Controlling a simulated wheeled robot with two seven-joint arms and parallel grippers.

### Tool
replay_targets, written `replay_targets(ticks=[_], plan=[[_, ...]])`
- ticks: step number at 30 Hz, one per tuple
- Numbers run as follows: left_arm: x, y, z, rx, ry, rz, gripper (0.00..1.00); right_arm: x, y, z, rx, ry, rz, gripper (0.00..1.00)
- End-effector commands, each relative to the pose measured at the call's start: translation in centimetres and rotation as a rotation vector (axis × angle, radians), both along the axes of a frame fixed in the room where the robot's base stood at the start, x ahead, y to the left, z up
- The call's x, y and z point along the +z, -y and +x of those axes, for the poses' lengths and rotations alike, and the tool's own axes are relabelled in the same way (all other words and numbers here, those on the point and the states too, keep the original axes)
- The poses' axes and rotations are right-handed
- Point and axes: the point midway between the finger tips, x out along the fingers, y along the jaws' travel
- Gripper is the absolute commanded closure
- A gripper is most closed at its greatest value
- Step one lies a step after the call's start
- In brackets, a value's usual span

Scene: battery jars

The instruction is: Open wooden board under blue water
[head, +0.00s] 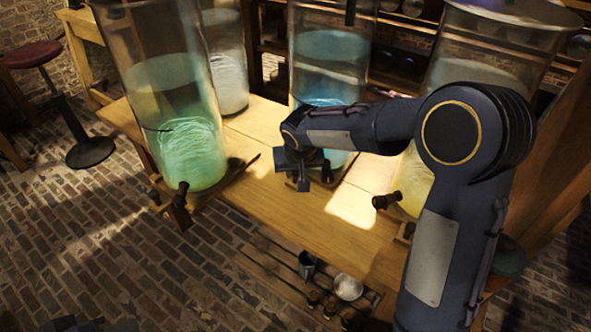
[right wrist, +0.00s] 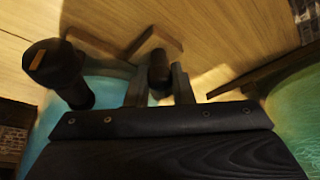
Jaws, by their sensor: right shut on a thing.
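The jar of blue water (head: 330,70) stands at the middle of the table (head: 250,125). The wooden board (head: 343,172) under it is mostly hidden by my right gripper (head: 305,178) and forearm. In the right wrist view, the right fingers (right wrist: 158,88) are shut on a small dark handle (right wrist: 158,70) at the end of the board (right wrist: 155,42). A black tap (right wrist: 58,72) stands just left of the fingers there. My left gripper is not in view.
A green-water jar (head: 180,125) stands left with its own board (head: 228,188) and tap. A yellowish jar (head: 415,180) with a tap (head: 386,201) stands right, close to my arm. A pale jar (head: 228,75) is behind. A low shelf (head: 270,262) holds small vessels.

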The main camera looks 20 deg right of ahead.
Motion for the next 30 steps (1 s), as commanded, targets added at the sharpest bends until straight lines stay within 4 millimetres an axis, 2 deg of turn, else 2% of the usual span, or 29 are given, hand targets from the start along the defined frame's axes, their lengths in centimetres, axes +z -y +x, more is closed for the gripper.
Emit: replay_targets(ticks=[5, 11, 17, 30], plan=[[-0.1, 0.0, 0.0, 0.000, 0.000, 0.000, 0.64, 0.0, -0.2, -0.1, 0.001, 0.000, 0.000, 1.00], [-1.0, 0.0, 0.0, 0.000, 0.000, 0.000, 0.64, -0.2, -1.8, -1.3, 0.005, -0.001, 0.001, 1.00], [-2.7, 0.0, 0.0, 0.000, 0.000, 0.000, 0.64, -0.4, -5.2, -4.0, 0.010, -0.002, 0.000, 1.00], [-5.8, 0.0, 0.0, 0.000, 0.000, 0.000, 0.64, -0.3, -14.4, -11.3, 0.010, -0.002, -0.002, 1.00]])
